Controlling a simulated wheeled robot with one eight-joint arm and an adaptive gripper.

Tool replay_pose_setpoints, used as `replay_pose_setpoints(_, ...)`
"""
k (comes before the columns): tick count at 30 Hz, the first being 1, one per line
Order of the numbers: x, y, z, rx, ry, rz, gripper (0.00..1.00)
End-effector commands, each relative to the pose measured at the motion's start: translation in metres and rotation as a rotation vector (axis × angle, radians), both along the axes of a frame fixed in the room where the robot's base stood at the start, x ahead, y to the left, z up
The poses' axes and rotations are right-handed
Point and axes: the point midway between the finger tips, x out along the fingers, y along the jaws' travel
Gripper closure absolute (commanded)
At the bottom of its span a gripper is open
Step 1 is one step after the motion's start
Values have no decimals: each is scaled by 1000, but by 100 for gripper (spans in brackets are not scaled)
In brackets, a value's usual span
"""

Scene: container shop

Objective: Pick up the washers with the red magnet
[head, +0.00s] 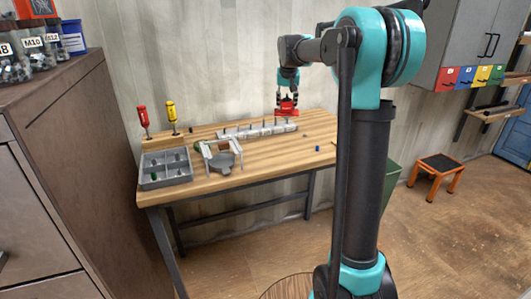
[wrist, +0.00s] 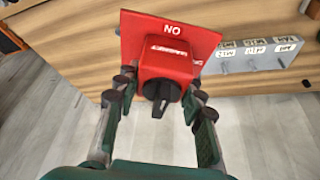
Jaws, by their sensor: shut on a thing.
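My gripper (head: 287,98) is shut on the red magnet (head: 288,106) and holds it near the back edge of the workbench (head: 250,165). In the wrist view, the magnet (wrist: 172,62) is a red block with a black knob and a wide red plate with white letters. My gripper's fingers (wrist: 158,92) are on both sides of the block near the knob. I cannot make out washers for certain. A few tiny pieces lie on the right part of the bench, including a blue one (head: 317,148), too small to identify.
A grey rack with several pegs (head: 258,131) stands on the bench; its labelled face (wrist: 250,58) shows beside the magnet in the wrist view. A grey compartment tray (head: 165,168), a grey-white fixture (head: 222,160) and two screwdrivers (head: 143,115) are at the left. An orange stool (head: 437,165) stands right.

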Motion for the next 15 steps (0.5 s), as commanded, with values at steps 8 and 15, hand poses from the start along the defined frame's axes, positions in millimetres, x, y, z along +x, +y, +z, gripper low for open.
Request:
replay_pose_setpoints(8,15,-26,0,-1,0,-1,100)
replay_pose_setpoints(15,28,-47,0,-1,0,-1,100)
